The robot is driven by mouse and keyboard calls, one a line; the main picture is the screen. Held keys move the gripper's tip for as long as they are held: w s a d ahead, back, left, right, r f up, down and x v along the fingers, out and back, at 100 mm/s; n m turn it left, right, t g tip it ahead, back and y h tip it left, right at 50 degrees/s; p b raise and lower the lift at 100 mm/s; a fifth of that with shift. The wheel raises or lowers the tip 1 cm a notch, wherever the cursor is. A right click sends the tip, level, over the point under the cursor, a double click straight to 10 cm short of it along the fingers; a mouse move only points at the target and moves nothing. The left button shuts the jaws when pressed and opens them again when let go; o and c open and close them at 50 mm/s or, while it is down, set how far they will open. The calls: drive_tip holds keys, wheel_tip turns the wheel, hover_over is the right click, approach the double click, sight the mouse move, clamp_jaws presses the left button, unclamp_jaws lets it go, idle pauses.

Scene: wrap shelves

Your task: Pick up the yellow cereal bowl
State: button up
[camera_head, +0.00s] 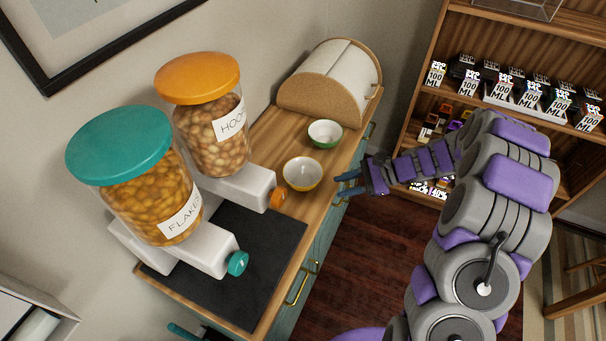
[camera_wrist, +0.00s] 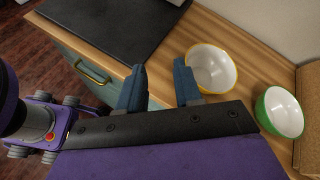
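The yellow cereal bowl (camera_head: 302,173) is white inside with a yellow rim and stands upright on the wooden counter. It also shows in the wrist view (camera_wrist: 212,68), just beyond my right finger. My gripper (camera_head: 347,184) is to the right of the bowl, near the counter's front edge. In the wrist view its two blue fingers (camera_wrist: 160,86) are apart with nothing between them. The gripper is open and empty. The right fingertip looks close to the bowl's rim; I cannot tell whether it touches.
A green bowl (camera_head: 325,133) stands behind the yellow one, near a bread box (camera_head: 333,82). Cereal dispensers with orange (camera_head: 198,78) and teal (camera_head: 119,145) lids stand to the left. A dark mat (camera_head: 232,262) lies in front. A shelf (camera_head: 500,100) holds boxes at right.

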drive_tip(key=w+d+f+m+t+y+p, duration=0.1)
drive_tip(key=w+d+f+m+t, duration=0.15)
drive_tip(key=w+d+f, duration=0.2)
drive_tip(key=shift+m, duration=0.35)
drive_tip(key=b+x, duration=0.2)
drive_tip(key=x, duration=1.6)
drive_tip(key=shift+a+b, duration=0.25)
drive_tip(key=shift+b, duration=0.15)
drive_tip(key=shift+d, duration=0.1)
clamp_jaws()
